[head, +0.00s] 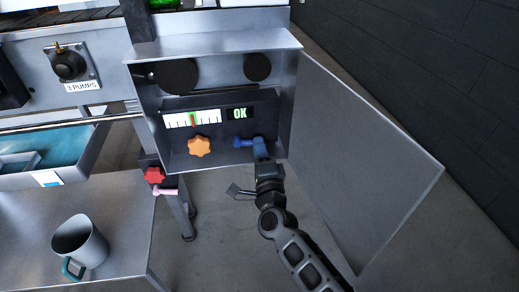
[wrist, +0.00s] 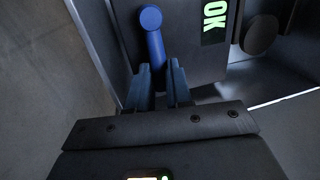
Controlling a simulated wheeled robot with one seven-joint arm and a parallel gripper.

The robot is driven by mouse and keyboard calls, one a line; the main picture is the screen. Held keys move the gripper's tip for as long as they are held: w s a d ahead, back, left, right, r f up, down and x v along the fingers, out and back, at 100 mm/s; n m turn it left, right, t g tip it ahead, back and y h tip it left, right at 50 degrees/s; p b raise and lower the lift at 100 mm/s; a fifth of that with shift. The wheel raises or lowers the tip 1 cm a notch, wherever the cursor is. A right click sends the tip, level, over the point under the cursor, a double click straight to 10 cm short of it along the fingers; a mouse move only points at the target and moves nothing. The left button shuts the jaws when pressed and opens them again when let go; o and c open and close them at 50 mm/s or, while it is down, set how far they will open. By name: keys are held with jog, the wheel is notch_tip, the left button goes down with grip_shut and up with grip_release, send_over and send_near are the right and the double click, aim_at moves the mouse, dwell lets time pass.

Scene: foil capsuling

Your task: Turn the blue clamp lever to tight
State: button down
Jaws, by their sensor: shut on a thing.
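The blue clamp lever (head: 242,142) is on the right side of the panel inside the open cabinet, below the OK display. In the head view its free end points left, and my gripper (head: 260,148) is at its right part. In the wrist view the lever (wrist: 153,38) shows a round knob and a blue shaft that runs down between the two fingers. My gripper (wrist: 160,90) is shut on the lever's shaft. The fingers hide the shaft's lower end.
An orange star knob (head: 200,146) and a gauge (head: 192,119) with a green band and red needle sit left of the lever. The green display (head: 240,113) reads OK. The open cabinet door (head: 360,150) stands right of my arm. A mug (head: 80,242) stands on the bench at lower left.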

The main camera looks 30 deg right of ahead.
jog(key=shift+f, duration=0.1)
jog(key=c, duration=1)
grip_release()
jog(key=shift+c, duration=0.2)
jog(key=p+v, duration=0.1)
jog(key=v, duration=0.6)
jog(key=shift+s, duration=0.4)
jog(key=shift+a, duration=0.15)
